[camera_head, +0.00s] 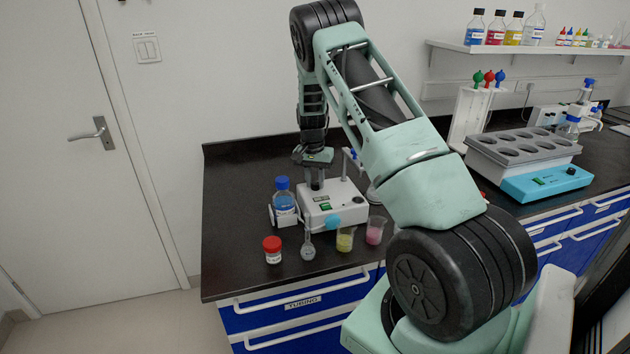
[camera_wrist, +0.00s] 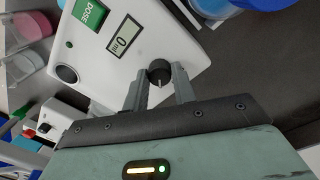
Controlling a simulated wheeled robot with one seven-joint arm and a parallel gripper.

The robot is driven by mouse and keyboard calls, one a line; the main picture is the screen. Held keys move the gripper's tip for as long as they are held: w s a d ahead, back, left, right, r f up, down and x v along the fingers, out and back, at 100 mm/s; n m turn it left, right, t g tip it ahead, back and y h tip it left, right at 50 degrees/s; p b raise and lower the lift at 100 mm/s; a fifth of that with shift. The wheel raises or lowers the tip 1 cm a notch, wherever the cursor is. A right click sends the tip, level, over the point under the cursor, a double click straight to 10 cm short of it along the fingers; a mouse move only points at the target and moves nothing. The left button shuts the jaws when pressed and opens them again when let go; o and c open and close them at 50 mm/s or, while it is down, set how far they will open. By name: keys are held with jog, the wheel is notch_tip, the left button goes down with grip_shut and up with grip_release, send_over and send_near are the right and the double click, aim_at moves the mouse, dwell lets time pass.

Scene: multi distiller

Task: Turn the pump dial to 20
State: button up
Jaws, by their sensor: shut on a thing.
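The pump (camera_head: 343,196) is a white box on the dark bench. My gripper (camera_head: 315,181) reaches down to its top from above. In the wrist view the pump (camera_wrist: 165,30) shows a green DOSE label (camera_wrist: 89,13) and a small display (camera_wrist: 124,36) that appears to read 0 ml. The black round dial (camera_wrist: 159,71) with a pale pointer line sits near the pump's edge. My gripper (camera_wrist: 160,84) is shut on the dial, one finger on each side. The dial is hidden by the gripper in the head view.
A blue-capped bottle (camera_head: 284,198) stands left of the pump. A red-capped jar (camera_head: 272,250), a small flask (camera_head: 308,247), a yellow beaker (camera_head: 345,239) and a pink beaker (camera_head: 375,231) stand in front. A grey-topped block unit (camera_head: 535,150) is farther right.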

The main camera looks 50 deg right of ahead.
jog(key=o, duration=1)
jog(key=r+b, duration=0.1)
jog(key=r, duration=0.4)
jog(key=r+b, duration=0.1)
jog(key=r, duration=0.5)
jog(key=r+b, duration=0.1)
jog(key=r, duration=0.5)
jog(key=shift+w+a+r, duration=0.15)
jog(key=shift+w+r, duration=0.1)
jog(key=shift+w, duration=0.15)
